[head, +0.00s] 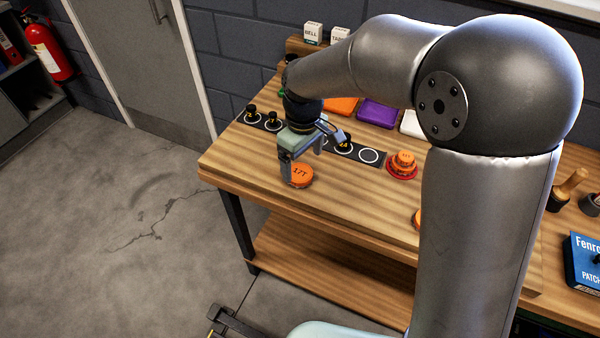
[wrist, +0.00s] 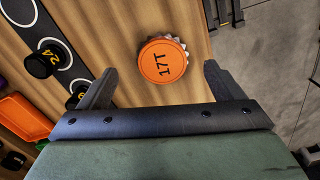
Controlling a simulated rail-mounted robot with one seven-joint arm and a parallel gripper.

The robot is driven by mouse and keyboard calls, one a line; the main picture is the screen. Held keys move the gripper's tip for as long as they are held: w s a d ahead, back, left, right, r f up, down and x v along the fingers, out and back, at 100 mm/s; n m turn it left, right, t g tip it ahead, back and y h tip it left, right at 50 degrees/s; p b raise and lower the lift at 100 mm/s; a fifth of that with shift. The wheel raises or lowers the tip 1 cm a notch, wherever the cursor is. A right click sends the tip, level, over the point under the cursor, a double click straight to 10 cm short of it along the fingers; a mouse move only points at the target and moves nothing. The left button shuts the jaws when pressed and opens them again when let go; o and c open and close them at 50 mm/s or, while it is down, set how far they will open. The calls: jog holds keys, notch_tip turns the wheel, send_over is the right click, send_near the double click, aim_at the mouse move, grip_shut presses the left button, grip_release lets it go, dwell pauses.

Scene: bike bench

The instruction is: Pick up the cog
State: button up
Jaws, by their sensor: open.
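An orange cog (head: 301,175) marked 17T lies flat on the wooden bench top near its front left edge. In the wrist view the cog (wrist: 163,62) shows its orange face and grey teeth, ahead of and between the two fingers. My gripper (head: 292,166) is right at the cog in the head view, with its fingers pointing down. In the wrist view my gripper (wrist: 160,80) is open, with a finger to each side and nothing between the pads. The fingers appear apart from the cog, though their height above the bench is hard to tell.
A dark strip with white rings (head: 369,156) and black numbered knobs lies behind the cog. A stack of orange and red cogs (head: 402,164) stands to the right. Orange and purple trays (head: 379,112) lie farther back. The bench edge (wrist: 207,45) is close beside the cog.

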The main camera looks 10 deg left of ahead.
aim_at(300, 172)
jog(key=f, duration=0.4)
jog(key=shift+a, duration=0.35)
jog(key=c, duration=1.1)
jog(key=shift+r, duration=0.1)
